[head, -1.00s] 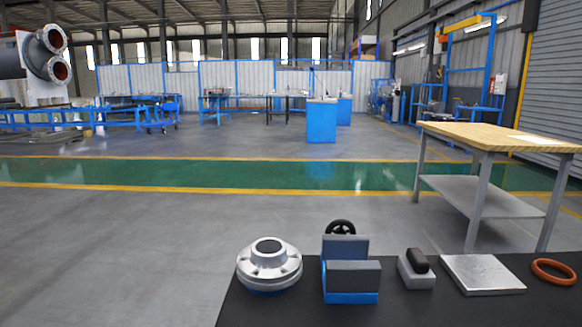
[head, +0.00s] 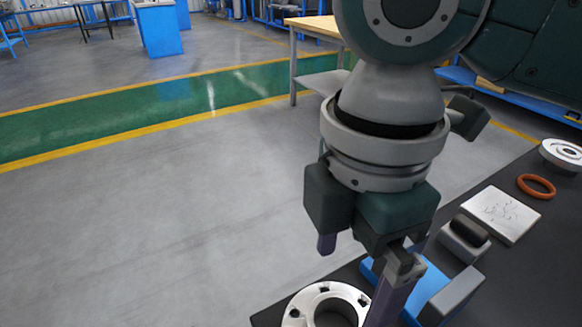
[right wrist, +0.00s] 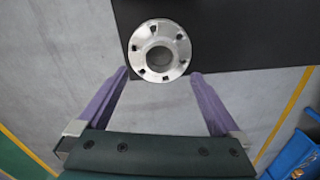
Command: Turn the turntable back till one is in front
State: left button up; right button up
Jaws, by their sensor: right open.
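The flanged shell (head: 299,306), a silver round part with bolt holes and a central opening, sits at the near left edge of the black table, partly cut off by the bottom of the head view. In the right wrist view the shell (right wrist: 160,30) shows whole from above, beyond the fingertips. The turntable under it is hidden, and I make out no number. My right gripper (head: 358,272) is open and empty above and beside the shell. In the right wrist view its purple fingers (right wrist: 159,75) are spread apart on the near side of the shell. My left gripper is out of view.
A blue and grey vise-like fixture (head: 418,292) stands right of the shell, partly behind my right finger. Beyond are a grey block with a black knob (head: 464,240), a metal plate (head: 502,215), an orange ring (head: 537,186) and another silver flange (head: 563,154). Open floor lies left.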

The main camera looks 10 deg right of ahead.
aim_at(339, 314)
notch_tip(339, 314, down, 7)
jog(key=shift+s+f+b, duration=0.1)
jog(key=shift+b, duration=0.65)
jog(key=shift+f, duration=0.35)
jog(key=c, duration=0.5)
grip_shut()
